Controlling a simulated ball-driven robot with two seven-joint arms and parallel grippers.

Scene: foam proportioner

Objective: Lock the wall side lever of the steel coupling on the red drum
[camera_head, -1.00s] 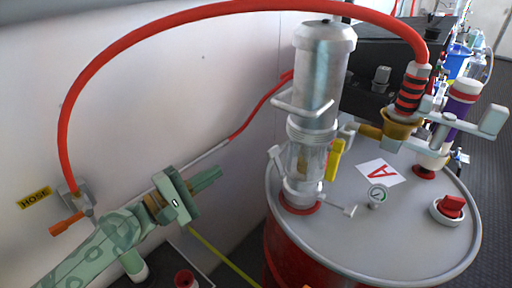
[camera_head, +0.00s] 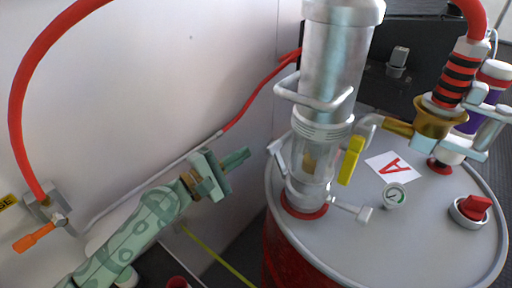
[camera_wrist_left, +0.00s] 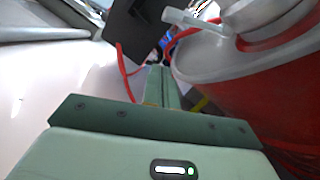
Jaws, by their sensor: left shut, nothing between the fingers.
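The red drum (camera_head: 285,255) has a grey lid carrying a clear and steel pump column. The steel coupling (camera_head: 308,192) is at the column's foot, above a red ring. Its wall side lever (camera_head: 279,158) slants upward, away from the column. The opposite lever (camera_head: 352,209) lies out low over the lid. In the left wrist view a pale lever (camera_wrist_left: 195,23) sticks out beside the coupling (camera_wrist_left: 245,15); I cannot tell which lever it is. My left gripper (camera_head: 238,158) is shut and empty, left of the wall side lever, apart from it. It also shows in the wrist view (camera_wrist_left: 160,80). My right gripper is out of view.
The white wall (camera_head: 150,80) runs close along the left, with a hose fitting (camera_head: 45,205) and orange handle. A red hose arches overhead.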

